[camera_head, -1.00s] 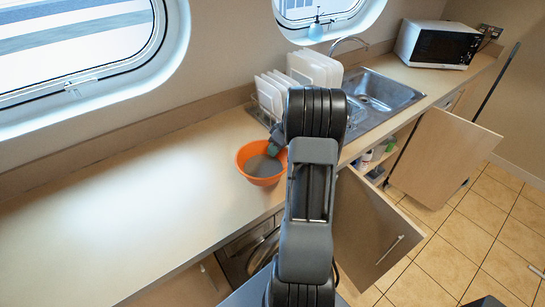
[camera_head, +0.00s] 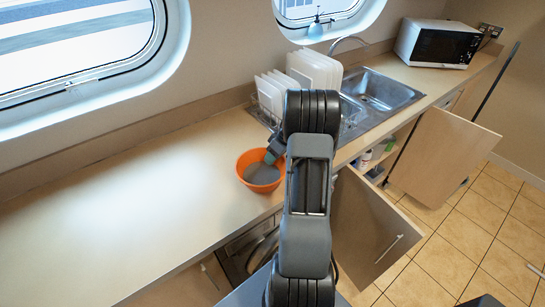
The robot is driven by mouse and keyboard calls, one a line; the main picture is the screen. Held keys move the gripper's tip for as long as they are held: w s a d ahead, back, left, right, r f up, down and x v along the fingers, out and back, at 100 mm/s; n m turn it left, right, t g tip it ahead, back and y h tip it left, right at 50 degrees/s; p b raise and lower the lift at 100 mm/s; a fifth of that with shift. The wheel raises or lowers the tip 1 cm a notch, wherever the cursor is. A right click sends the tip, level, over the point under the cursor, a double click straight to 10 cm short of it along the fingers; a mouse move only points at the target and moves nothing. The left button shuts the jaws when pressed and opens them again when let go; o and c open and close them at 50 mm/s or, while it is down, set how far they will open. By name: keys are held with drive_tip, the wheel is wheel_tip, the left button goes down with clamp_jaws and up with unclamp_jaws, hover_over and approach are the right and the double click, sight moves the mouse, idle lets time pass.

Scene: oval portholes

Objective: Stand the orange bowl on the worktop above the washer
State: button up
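My gripper (camera_head: 270,156) is at the bowl's far right rim, with a small grey-green tip reaching the rim. The rest of it is hidden behind my arm, so its grip on the rim does not show clearly.
A dish rack with white plates (camera_head: 312,70) and the sink (camera_head: 380,90) are right of the bowl. A microwave (camera_head: 437,43) stands farther right. Cabinet doors (camera_head: 370,235) hang open below. The worktop left of the bowl is clear.

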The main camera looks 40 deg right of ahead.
drive_tip(key=shift+o, duration=0.3)
drive_tip(key=shift+d+r, duration=0.2)
drive_tip(key=shift+r, duration=0.2)
drive_tip(key=v, duration=1.1)
drive_tip(key=w+a+r+t+h, duration=0.3)
drive_tip(key=w+a+r+t, duration=0.25)
drive_tip(key=r, duration=0.35)
drive_tip(key=w+a+r+t+h, duration=0.3)
drive_tip(key=w+a+r+t, duration=0.3)
drive_tip(key=r, duration=0.3)
drive_tip(key=s+a+f+m+g, duration=0.1)
drive_tip(key=s+a+f+g, duration=0.2)
drive_tip(key=s+a, duration=0.3)
drive_tip(key=s+a+f+m+g+y, duration=0.1)
drive_tip(key=s+a+f+g, duration=0.3)
drive_tip(key=s, duration=0.6)
drive_tip(key=s+a+f+m+g, duration=0.1)
drive_tip(key=s+a+f+g, duration=0.2)
drive_tip(key=s+a, duration=0.4)
drive_tip(key=shift+s+a+f+b, duration=0.4)
drive_tip(key=shift+a+f, duration=0.15)
drive_tip(key=shift+a, duration=0.35)
